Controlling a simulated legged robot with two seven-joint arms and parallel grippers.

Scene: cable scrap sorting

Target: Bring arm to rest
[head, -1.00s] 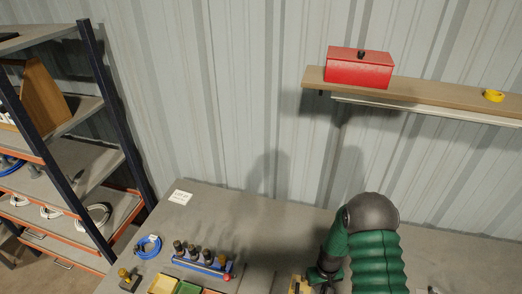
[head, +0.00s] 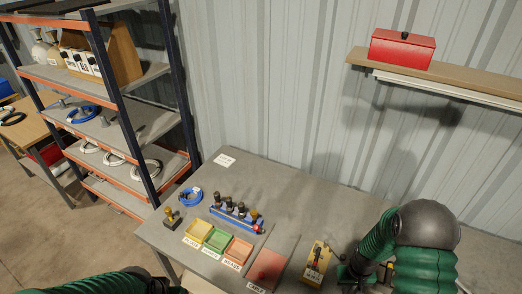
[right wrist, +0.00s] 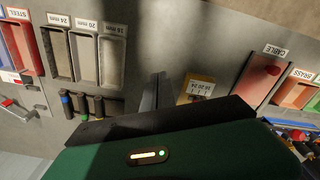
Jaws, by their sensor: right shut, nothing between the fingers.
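My right arm (head: 378,240) comes in at the lower right of the head view, bent at a dark grey joint. Its gripper (head: 347,276) is over the workbench (head: 290,210), just right of a yellow block (head: 316,262). In the right wrist view the fingers (right wrist: 155,90) are shut with nothing between them. My left arm (head: 90,283) shows only as a green sleeve with a dark end at the bottom left edge; its fingers cannot be made out.
On the bench lie yellow, green and orange trays (head: 238,251), a red CABLE tray (head: 268,266), a blue rack (head: 234,216) and a blue coil (head: 190,196). Shelving (head: 120,85) stands left; a wall shelf (head: 470,84) holds a red box (head: 402,49). The bench's back middle is clear.

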